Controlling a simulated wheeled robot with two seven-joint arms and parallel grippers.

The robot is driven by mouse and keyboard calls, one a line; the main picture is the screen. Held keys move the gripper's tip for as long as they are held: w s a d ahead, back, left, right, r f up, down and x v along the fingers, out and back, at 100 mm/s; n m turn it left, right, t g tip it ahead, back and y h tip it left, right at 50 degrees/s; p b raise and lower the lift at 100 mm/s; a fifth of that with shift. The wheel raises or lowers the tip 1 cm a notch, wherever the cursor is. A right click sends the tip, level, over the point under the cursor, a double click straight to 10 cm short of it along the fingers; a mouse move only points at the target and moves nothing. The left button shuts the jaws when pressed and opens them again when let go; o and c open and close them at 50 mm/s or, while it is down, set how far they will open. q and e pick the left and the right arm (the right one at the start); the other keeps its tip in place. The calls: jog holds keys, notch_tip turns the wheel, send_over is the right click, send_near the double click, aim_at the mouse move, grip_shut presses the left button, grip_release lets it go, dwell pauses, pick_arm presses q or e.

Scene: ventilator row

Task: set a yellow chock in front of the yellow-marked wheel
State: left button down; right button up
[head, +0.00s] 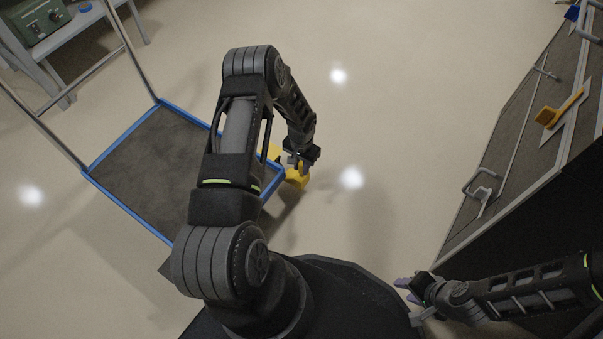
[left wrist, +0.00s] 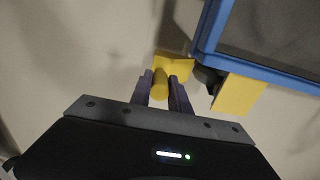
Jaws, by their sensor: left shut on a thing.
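A yellow chock (head: 297,179) with a round handle is held by my left gripper (head: 299,164) beside the near right corner of a blue-edged cart (head: 127,210). In the left wrist view the fingers (left wrist: 162,88) are shut on the handle of the chock (left wrist: 174,67), whose body points toward the cart's blue corner (left wrist: 208,40). A dark wheel (left wrist: 207,77) shows partly under that corner, next to a flat yellow marker (left wrist: 238,95). The chock is close to the wheel; I cannot tell whether they touch or whether it rests on the floor. My right gripper (head: 407,290) is empty, its fingers apart.
A grey panelled unit (head: 490,150) with handles and a yellow item (head: 560,108) stands at the right. A table with a green box (head: 38,19) is at the top left. Open floor (head: 400,110) lies between cart and unit.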

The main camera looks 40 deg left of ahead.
pick_arm(q)
jog(key=shift+f+b, duration=0.8)
jog(key=shift+f, duration=1.35)
jog(key=c, duration=1.2)
grip_release()
jog(key=shift+c, duration=0.2)
jog(key=shift+r, duration=0.5)
notch_tip(320, 180, up, 11)
jog(key=p, duration=0.4)
jog(key=shift+r, duration=0.15)
